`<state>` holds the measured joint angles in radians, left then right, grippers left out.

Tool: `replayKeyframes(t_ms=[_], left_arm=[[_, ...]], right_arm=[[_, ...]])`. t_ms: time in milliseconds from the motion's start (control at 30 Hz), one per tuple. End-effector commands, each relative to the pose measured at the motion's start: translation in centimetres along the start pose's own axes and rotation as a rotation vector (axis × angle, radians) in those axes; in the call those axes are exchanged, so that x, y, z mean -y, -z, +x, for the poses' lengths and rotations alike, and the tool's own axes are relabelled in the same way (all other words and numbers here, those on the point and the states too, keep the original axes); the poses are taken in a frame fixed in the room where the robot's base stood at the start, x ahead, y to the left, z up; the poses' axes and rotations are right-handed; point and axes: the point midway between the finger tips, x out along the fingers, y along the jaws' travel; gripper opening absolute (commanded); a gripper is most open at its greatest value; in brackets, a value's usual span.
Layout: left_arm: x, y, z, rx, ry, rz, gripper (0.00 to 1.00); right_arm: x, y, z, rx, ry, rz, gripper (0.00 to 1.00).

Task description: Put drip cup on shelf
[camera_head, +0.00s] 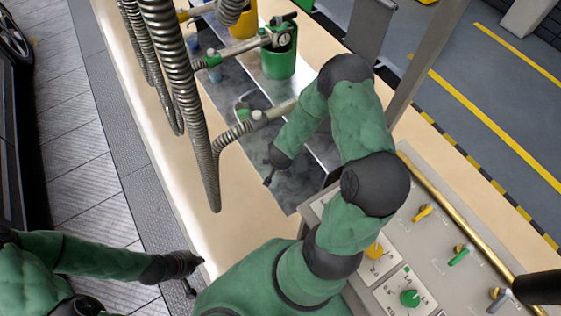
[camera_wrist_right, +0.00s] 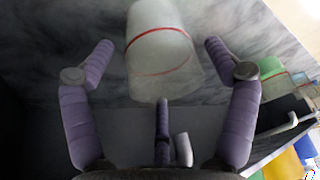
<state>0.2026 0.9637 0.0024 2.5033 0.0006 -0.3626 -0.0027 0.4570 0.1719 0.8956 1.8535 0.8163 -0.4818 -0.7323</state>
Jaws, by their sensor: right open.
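The drip cup (camera_head: 242,108) may be the small greyish piece by the hose nozzle in the head view, but I cannot tell. In the right wrist view a translucent whitish cup (camera_wrist_right: 160,45) with a red band is ahead of my right gripper (camera_wrist_right: 160,50), between its spread purple fingers. The fingers stand apart from its sides; whether they touch it is not clear. My right gripper also shows in the head view (camera_head: 268,183), low over the dark grey mat. My left gripper (camera_head: 190,283) is at lower left, over the floor edge; its jaws are too small to read.
A green bucket (camera_head: 279,62) and a yellow container (camera_head: 241,22) stand at the back of the bench. Metal hoses (camera_head: 205,130) hang left of my right arm, and a nozzle (camera_head: 262,117) reaches near it. A control panel (camera_head: 440,255) lies at right. The pale bench left of the mat is clear.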

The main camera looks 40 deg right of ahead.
Motion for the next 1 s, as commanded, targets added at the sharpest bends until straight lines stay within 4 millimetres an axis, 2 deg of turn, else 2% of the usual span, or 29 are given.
replayKeyframes(t_ms=[167, 600, 800, 1000], left_arm=[[-0.3, 0.0, -0.8, 0.0, 0.0, 0.0, 0.0], [-1.5, -0.2, -4.1, 0.0, 0.0, 0.0, 0.0], [-1.7, -0.2, -4.8, 0.0, 0.0, 0.0, 0.0], [-1.7, -0.2, -4.8, 0.0, 0.0, 0.0, 0.0]], right_arm=[[0.0, 0.1, -1.7, 0.0, 0.001, 0.0, 0.87], [0.0, 0.2, -10.1, -0.001, 0.001, 0.0, 0.87], [0.0, 0.1, -11.8, -0.001, 0.001, -0.001, 0.87], [0.1, 0.0, -12.1, 0.001, 0.001, -0.001, 0.87]])
